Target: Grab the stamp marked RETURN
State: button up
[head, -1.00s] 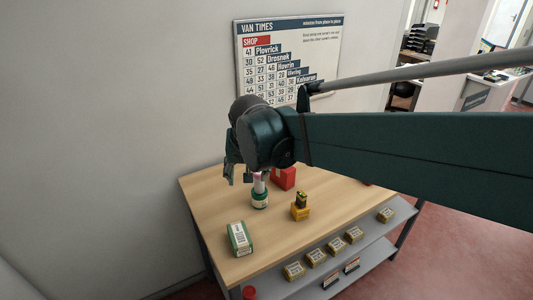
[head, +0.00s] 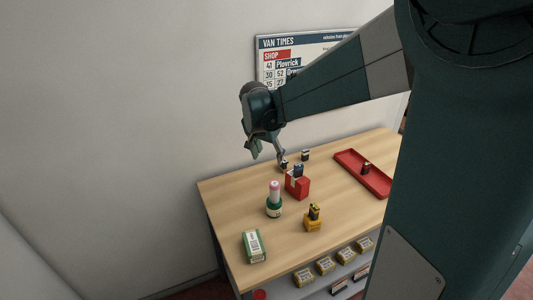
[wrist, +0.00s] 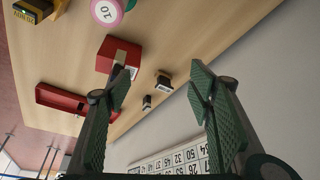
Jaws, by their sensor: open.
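Several small dark stamps show, and I cannot read RETURN on any of them. Two stand on the bare wood near the back edge: one (head: 284,165) just below my gripper, another (head: 305,155) to its right. They also show in the wrist view, a larger-looking stamp (wrist: 164,80) and a smaller-looking stamp (wrist: 147,102). Another stamp (head: 298,170) is at the red box (head: 297,187), and one (head: 366,168) is in the red tray (head: 350,170). My gripper (head: 267,150) is open and empty above the table's back edge; its fingers (wrist: 160,84) are wide apart.
A green pot with a pink-topped cylinder (head: 275,192), a yellow block (head: 313,224) with a dark item on it and a green-white carton (head: 254,246) stand nearer the front. A wall with a timetable board (head: 290,45) is close behind the table (head: 230,205).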

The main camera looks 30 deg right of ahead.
jog(key=w+d+f+m+g+p, duration=0.1)
jog(key=w+d+f+m+p, duration=0.2)
jog(key=w+d, duration=0.3)
jog(key=m+g+h+p, duration=0.1)
jog(key=m+g+p, duration=0.1)
jog(key=m+p, duration=0.15)
send_over(283, 165)
jog(key=w+a, duration=0.2)
notch_tip(283, 165, down, 6)
jog(key=shift+s+d+r+p, duration=0.15)
jog(key=shift+s+p, duration=0.1)
jog(key=shift+p, duration=0.1)
jog(key=shift+x, duration=1.3)
jog(key=shift+w+x, duration=0.15)
jog(key=shift+x, duration=1.15)
jog(key=shift+w+x, duration=0.1)
jog(key=shift+x, duration=1.2)
